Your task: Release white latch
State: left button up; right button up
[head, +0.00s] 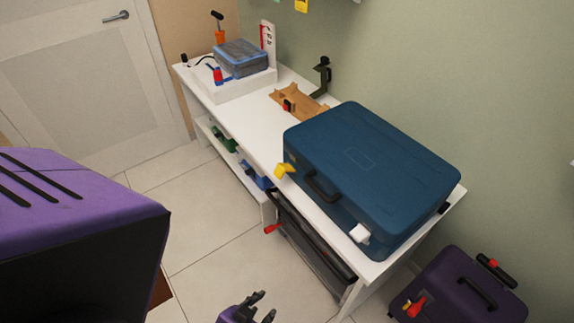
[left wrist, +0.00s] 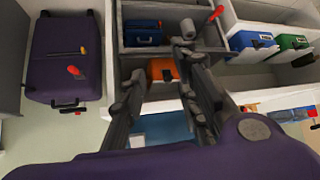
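The white latch (head: 360,233) sits on the front edge of the large blue suitcase (head: 375,165), near its right front corner in the head view. A yellow latch (head: 284,170) sticks out at the suitcase's left front corner, and a dark handle (head: 322,187) lies between them. The suitcase lies flat and closed on the white bench. My left gripper (head: 264,306) is at the bottom of the head view, in front of the bench and well apart from the latch. In the left wrist view its fingers (left wrist: 162,62) are spread with nothing between them. My right gripper is not in view.
The white bench (head: 253,135) carries a clear-lidded box (head: 241,57) and a wooden piece (head: 298,102). A dark drawer (head: 310,240) and shelf with small cases are below. A purple suitcase (head: 458,285) stands at the right. The tiled floor (head: 215,235) before the bench is free.

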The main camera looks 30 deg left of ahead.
aim_at(360, 233)
jog(key=l+u, duration=0.35)
jog(key=k+l+u, duration=0.2)
jog(key=l+u, duration=0.2)
jog(key=i+l, duration=0.1)
jog(key=i, duration=0.45)
jog(key=k+j+z, duration=0.25)
jog(key=k+j, duration=0.3)
jog(key=k+j+z, duration=0.25)
jog(key=k+j, duration=0.15)
jog(key=k, duration=0.3)
